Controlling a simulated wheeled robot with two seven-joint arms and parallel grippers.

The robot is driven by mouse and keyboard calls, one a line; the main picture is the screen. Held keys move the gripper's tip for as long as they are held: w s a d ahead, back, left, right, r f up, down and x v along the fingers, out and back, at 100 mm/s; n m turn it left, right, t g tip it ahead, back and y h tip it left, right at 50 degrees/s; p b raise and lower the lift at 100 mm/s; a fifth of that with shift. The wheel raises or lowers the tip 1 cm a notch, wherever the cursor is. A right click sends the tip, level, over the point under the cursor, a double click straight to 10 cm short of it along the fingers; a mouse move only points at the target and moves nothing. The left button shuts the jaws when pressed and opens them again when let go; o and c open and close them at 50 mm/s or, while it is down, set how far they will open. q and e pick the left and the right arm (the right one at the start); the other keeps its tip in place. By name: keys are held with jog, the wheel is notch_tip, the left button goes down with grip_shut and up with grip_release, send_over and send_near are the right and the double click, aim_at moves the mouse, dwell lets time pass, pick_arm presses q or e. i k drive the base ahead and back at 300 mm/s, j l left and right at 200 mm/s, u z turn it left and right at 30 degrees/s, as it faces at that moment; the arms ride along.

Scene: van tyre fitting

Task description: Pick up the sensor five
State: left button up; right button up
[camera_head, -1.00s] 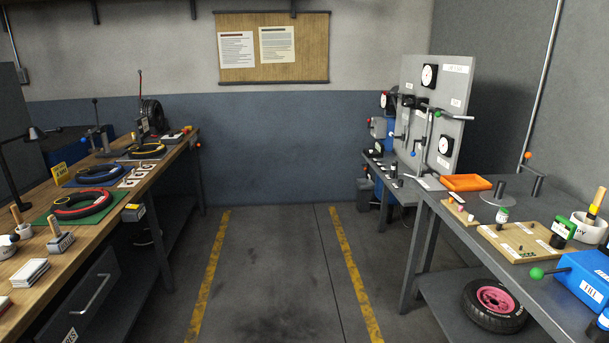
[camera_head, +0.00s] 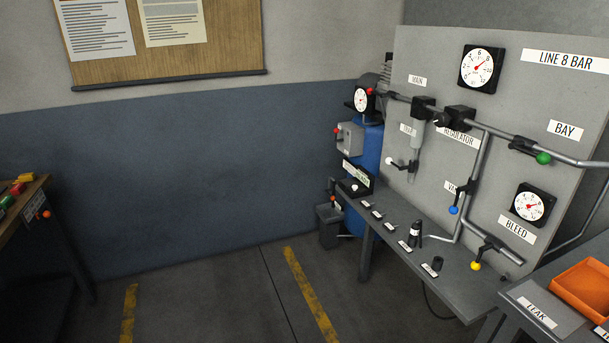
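Several small dark pieces with white labels stand in a row along the front of the grey shelf (camera_head: 470,290) below the gauge panel. The labels are too small to read, so I cannot tell which piece, if any, is sensor five. A short dark cylinder (camera_head: 437,261) stands by the nearest label (camera_head: 429,270). A taller black piece with a light band (camera_head: 415,233) stands by another label (camera_head: 405,246). Neither of my grippers is in view.
The grey panel (camera_head: 440,65) carries gauges, pipes and valve levers with white, blue, green and yellow knobs overhanging the shelf. An orange tray (camera_head: 585,287) lies on the bench at right. A grey bin (camera_head: 329,226) stands beyond the shelf. The floor (camera_head: 220,300) in front is clear.

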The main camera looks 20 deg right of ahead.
aim_at(367, 206)
jog(key=i+z, duration=0.2)
jog(key=i, duration=0.3)
jog(key=i+j+z, duration=0.15)
jog(key=i, duration=0.35)
jog(key=i+z, duration=0.2)
jog(key=i, duration=0.35)
jog(key=j, duration=0.1)
